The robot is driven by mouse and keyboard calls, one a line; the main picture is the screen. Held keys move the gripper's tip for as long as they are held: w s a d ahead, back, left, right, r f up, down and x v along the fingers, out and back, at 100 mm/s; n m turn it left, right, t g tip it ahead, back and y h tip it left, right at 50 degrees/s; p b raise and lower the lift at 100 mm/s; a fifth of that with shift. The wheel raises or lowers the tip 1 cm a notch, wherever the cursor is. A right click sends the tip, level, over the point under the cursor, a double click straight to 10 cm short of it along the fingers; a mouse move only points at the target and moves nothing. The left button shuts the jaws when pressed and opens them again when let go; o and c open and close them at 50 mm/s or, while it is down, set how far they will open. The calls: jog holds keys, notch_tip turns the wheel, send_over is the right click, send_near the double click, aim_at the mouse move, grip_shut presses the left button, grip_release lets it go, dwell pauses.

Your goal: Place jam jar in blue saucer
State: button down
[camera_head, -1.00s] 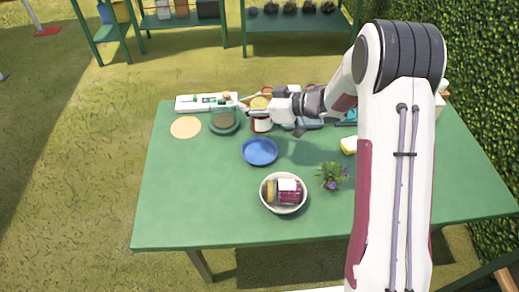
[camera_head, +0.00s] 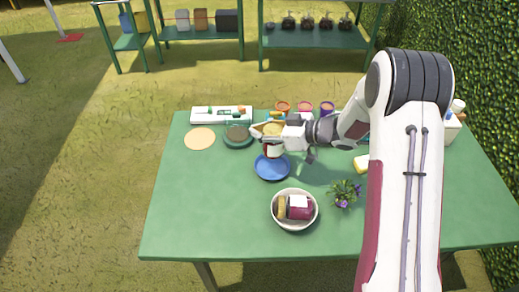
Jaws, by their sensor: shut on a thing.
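A jar with a yellowish lid and a red and white body (camera_head: 273,153) is held upright by my gripper (camera_head: 271,137). My gripper is shut on it, with its fingers around the upper part. The blue saucer (camera_head: 272,172) is on the green table, and the jar's lower end overlaps its back part in the picture. I cannot tell whether the jar touches the saucer. A second jar, dark red with a white label (camera_head: 299,207), lies on its side in a white bowl (camera_head: 294,227) in front of the saucer.
A dark green round dish (camera_head: 238,143), a tan disc (camera_head: 200,139) and a white tray (camera_head: 221,122) are at the back left. Several colourful pots (camera_head: 305,107) stand behind my gripper. The table's left front is clear.

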jog(key=shift+f, duration=1.8)
jog(key=shift+f, duration=1.9)
jog(key=shift+f, duration=0.1)
jog(key=c, duration=1.5)
grip_release()
jog(key=shift+o, duration=0.2)
jog(key=shift+s+d+r, duration=0.15)
jog(key=shift+d+r, duration=0.15)
jog(key=shift+d, duration=0.1)
jog(key=v, duration=1.1)
